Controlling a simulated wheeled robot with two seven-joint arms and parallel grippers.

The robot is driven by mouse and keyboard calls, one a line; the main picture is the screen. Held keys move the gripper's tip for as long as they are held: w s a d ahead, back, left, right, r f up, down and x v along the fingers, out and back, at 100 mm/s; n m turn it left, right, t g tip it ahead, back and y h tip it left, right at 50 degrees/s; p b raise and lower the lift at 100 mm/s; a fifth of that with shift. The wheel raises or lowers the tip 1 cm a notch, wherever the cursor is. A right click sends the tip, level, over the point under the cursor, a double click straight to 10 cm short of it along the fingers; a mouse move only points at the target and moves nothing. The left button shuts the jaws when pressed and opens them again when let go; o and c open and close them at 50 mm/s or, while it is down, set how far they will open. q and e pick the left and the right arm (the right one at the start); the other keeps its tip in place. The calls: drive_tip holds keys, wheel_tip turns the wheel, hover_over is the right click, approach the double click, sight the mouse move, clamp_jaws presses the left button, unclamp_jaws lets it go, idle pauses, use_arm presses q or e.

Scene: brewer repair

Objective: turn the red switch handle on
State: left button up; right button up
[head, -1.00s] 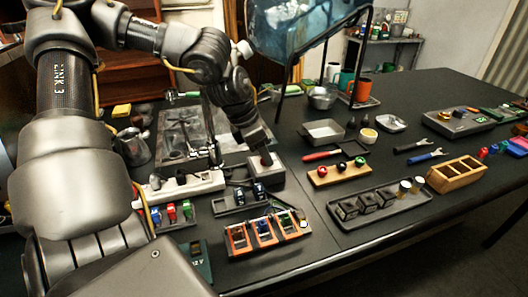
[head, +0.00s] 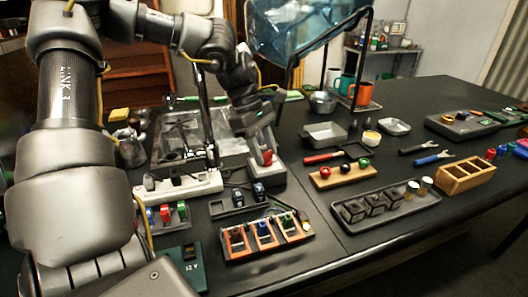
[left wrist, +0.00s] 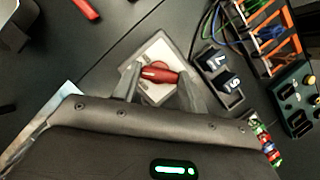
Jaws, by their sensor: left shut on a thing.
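The red switch handle (left wrist: 157,74) sits on a pale square switch plate (left wrist: 158,50) in the left wrist view. It shows as a red knob (head: 267,157) on its grey box in the head view. My left gripper (left wrist: 156,82) is shut on the red handle, with one finger at each end of it. In the head view my left gripper (head: 262,150) reaches down onto the handle from above, hiding part of the switch box. My right gripper is not in view.
A grey tray with two dark plugs (head: 238,202) lies just in front of the switch, and a white power strip (head: 180,186) to its left. A wooden block with colored knobs (head: 342,174) stands to the right.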

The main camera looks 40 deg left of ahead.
use_arm(q)
drive_tip(key=shift+m+g, duration=0.4)
drive_tip(key=shift+m, duration=0.5)
drive_tip(key=m+g, duration=0.1)
drive_tip(key=m, duration=0.1)
drive_tip(key=shift+m, duration=0.3)
drive_tip(key=shift+w+m+g+p, duration=0.1)
drive_tip(key=shift+m+g+p, duration=0.35)
drive_tip(key=shift+m, duration=0.45)
drive_tip(key=shift+m+y+p, duration=0.3)
drive_tip(key=shift+m, duration=0.4)
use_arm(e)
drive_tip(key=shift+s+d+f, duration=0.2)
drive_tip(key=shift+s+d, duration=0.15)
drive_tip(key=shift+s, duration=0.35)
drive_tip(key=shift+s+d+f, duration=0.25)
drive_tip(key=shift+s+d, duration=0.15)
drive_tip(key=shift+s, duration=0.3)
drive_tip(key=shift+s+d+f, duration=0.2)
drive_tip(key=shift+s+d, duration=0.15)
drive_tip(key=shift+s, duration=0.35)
use_arm(q)
drive_tip(key=shift+d+f, duration=0.1)
drive_tip(key=o, duration=1)
drive_tip(key=shift+c, duration=0.2)
